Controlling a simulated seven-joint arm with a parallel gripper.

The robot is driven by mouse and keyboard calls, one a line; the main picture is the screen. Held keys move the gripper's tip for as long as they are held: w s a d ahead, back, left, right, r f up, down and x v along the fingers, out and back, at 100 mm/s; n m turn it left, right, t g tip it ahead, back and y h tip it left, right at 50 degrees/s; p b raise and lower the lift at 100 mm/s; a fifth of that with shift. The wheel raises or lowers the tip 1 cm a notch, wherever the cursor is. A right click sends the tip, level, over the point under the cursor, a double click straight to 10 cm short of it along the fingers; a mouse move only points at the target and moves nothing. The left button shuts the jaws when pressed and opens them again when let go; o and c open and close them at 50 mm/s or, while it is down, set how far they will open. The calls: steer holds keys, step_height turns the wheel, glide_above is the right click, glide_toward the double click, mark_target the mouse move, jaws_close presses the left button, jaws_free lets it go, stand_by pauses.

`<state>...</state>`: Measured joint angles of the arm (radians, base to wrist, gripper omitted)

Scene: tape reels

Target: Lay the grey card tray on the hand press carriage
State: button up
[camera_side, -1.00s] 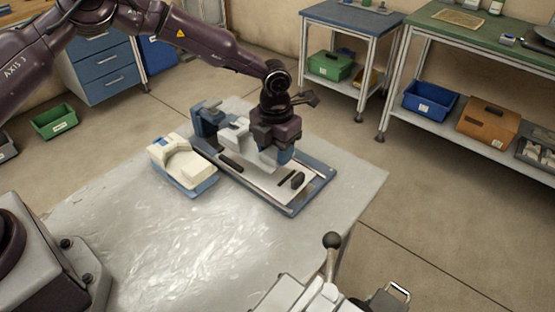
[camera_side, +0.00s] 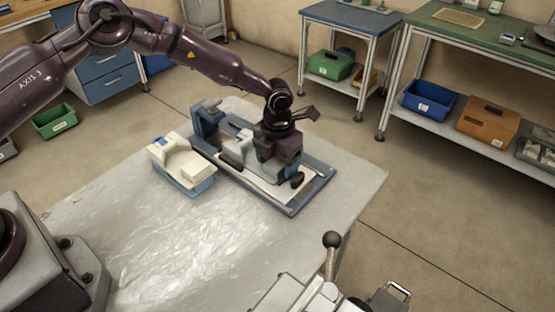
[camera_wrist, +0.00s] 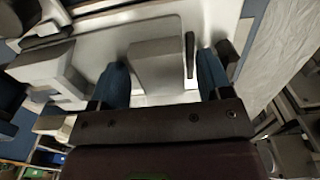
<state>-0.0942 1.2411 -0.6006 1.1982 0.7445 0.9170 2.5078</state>
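The hand press carriage is a pale flat plate (camera_side: 258,186) on a blue-framed bed on the table. My gripper (camera_side: 272,172) points down low over this plate. In the wrist view its two blue fingers stand apart on either side of a plain grey block (camera_wrist: 157,66), which looks like the grey card tray. The block is close to the left finger, and a gap shows before the right finger. It sits over the pale plate (camera_wrist: 135,30); I cannot tell whether it touches it. In the side view my gripper mostly hides the block.
A dark knob (camera_side: 297,180) stands at the plate's near right. A dark strip (camera_wrist: 190,54) lies beside the block. A blue upright (camera_side: 207,119) stands at the bed's far end. A cream and blue holder (camera_side: 182,163) is left of the bed. The table's front left is clear.

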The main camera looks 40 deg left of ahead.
steer(key=shift+r, duration=0.1)
step_height(320, 180, up, 12)
stand_by(0.5)
steer(key=s+a+r+n+t+y, duration=0.1)
steer(key=s+a+r+n, duration=0.3)
steer(key=s+r+n, duration=0.4)
steer(key=s+a+r+n+t+y, duration=0.1)
steer(key=s+a+r+n+t, duration=0.15)
steer(key=s+r+n, duration=0.65)
steer(key=s+a+r+n+t+h, duration=0.1)
steer(key=s+a+n, duration=0.1)
steer(key=s+n, duration=0.5)
steer(key=s+a+r+n+t+h, duration=0.1)
steer(key=s+n, duration=0.5)
steer(key=n, duration=0.6)
steer(key=shift+s+a+r, duration=0.4)
steer(key=shift+a+r, duration=0.1)
steer(key=shift+a, duration=0.75)
